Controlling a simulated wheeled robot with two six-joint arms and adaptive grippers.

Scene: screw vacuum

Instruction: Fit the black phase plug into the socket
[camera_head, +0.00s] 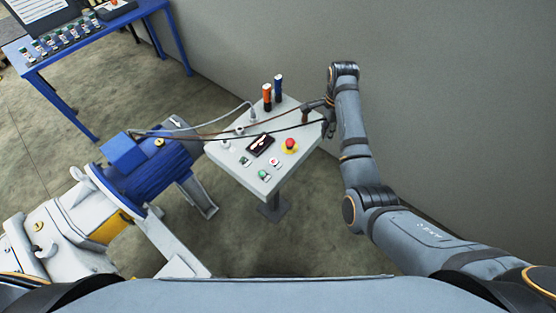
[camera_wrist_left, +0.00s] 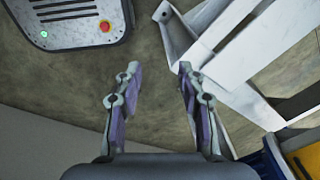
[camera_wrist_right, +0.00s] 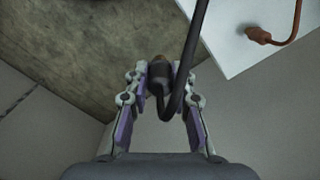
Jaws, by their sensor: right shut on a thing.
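The black phase plug (camera_wrist_right: 160,78) is between the fingers of my right gripper (camera_wrist_right: 161,78), with its black cable looping up across the right wrist view. In the head view my right gripper (camera_head: 326,124) is just off the right edge of the white control panel (camera_head: 213,154). The black cable (camera_head: 275,131) runs from the blue motor across the panel to it. My left gripper (camera_wrist_left: 157,75) is open and empty above the floor.
A brown plug (camera_wrist_right: 258,35) and cable lie at the panel's corner; a grey plug (camera_head: 253,116) stands on the panel. A red button (camera_head: 289,145) is at the front. The blue motor (camera_head: 150,165) is left; a wall is behind.

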